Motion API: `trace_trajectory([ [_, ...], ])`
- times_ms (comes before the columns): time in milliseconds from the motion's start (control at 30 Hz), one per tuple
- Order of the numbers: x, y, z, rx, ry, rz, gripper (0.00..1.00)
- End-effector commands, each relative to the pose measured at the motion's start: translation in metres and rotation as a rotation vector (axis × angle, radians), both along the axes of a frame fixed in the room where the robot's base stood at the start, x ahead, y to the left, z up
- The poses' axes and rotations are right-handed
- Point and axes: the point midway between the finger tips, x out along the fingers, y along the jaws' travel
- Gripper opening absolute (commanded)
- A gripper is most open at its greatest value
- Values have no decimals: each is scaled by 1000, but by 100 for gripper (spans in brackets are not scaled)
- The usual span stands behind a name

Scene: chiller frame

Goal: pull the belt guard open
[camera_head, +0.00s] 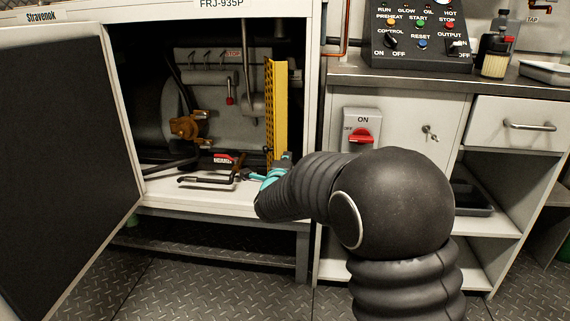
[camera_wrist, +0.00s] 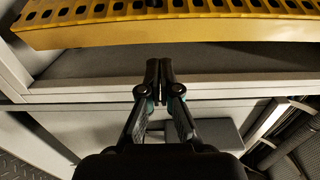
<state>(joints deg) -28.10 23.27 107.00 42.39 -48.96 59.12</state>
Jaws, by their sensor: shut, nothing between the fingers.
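The belt guard (camera_head: 278,105) is a yellow perforated panel, standing upright just inside the right side of the open cabinet. In the wrist view the guard (camera_wrist: 150,27) runs across the top of the picture. My gripper (camera_head: 284,160) is at the cabinet's front opening, near the guard's lower end and partly hidden by my own arm. In the wrist view my gripper (camera_wrist: 160,70) has its fingertips together and empty, just below the guard's edge in the picture. I cannot tell whether the fingertips touch the guard.
The cabinet door (camera_head: 65,165) stands wide open at the left. Tools, including a clamp-like one (camera_head: 208,180), lie on the cabinet floor near my gripper. A red rotary switch (camera_head: 361,135) and a control panel (camera_head: 420,35) are to the right. The floor in front is clear.

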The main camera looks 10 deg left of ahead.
Motion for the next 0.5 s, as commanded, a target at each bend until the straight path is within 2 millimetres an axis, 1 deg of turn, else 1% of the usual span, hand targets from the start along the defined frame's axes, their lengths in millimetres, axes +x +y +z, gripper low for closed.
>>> trace_trajectory([
  [33, 10, -1, 0, 0, 0, -1, 0],
  [200, 34, -2, 0, -1, 0, 0, 0],
  [333, 45, -2, 0, -1, 0, 1, 0],
  [500, 50, 0, 1, -1, -1, 5, 0],
])
